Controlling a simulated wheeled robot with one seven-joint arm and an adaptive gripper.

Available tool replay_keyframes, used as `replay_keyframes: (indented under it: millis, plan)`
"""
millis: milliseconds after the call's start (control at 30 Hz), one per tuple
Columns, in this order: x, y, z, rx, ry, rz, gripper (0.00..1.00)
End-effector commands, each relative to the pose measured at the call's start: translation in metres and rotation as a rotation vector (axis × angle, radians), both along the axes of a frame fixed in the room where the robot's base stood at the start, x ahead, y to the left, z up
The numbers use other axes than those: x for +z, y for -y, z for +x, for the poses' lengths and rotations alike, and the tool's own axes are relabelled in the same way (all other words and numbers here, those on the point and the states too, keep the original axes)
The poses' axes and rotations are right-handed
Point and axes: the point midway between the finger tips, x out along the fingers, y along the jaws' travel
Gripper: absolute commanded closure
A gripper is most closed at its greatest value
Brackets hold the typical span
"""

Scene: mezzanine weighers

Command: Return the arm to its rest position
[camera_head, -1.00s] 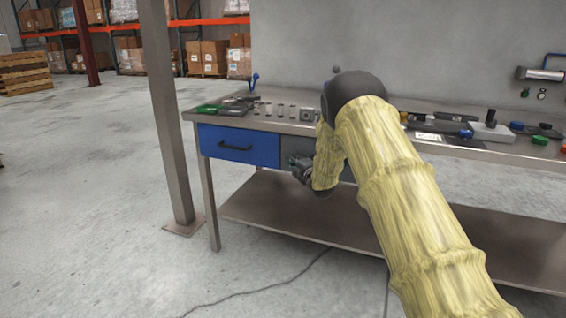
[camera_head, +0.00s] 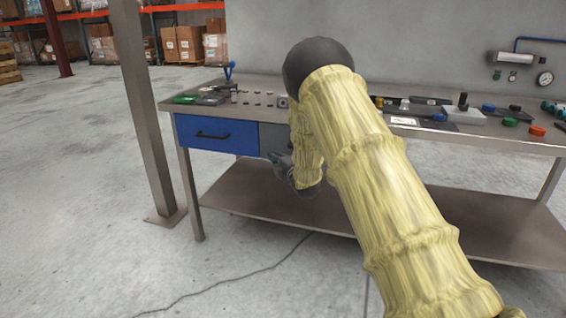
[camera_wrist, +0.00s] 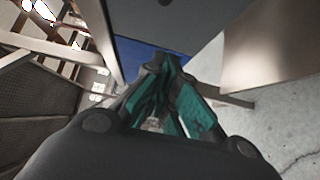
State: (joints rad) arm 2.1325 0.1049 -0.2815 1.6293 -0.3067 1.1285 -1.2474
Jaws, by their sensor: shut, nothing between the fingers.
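My arm in its yellow sleeve reaches forward from the lower right of the head view, bends at a dark joint, and folds down in front of the workbench (camera_head: 265,82). My gripper (camera_head: 277,160) hangs below the benchtop, in front of the grey panel right of the blue drawer (camera_head: 216,134); it is partly hidden by the sleeve. In the wrist view the gripper (camera_wrist: 165,70) shows its dark and teal fingers brought together, with nothing held. A patch of blue drawer shows behind them in that view. Whether the gripper touches the bench front cannot be told.
Small parts and tools lie along the benchtop, among them a green item (camera_head: 186,99) and an orange one (camera_head: 537,130). A lower shelf (camera_head: 450,222) runs under the bench. A metal post (camera_head: 142,110) stands at its left. The floor (camera_head: 70,210) left of the post is clear.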

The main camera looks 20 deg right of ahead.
Motion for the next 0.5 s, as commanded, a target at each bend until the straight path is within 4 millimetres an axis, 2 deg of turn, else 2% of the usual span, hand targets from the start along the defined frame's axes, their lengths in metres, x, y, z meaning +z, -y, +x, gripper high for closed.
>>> replay_keyframes:
  millis: [233,500]
  plan:
    - [0.001,0.0,-0.038,0.002,-0.001,-0.001,1.0]
    - [0.0,0.002,-0.054,0.001,0.001,0.0,1.0]
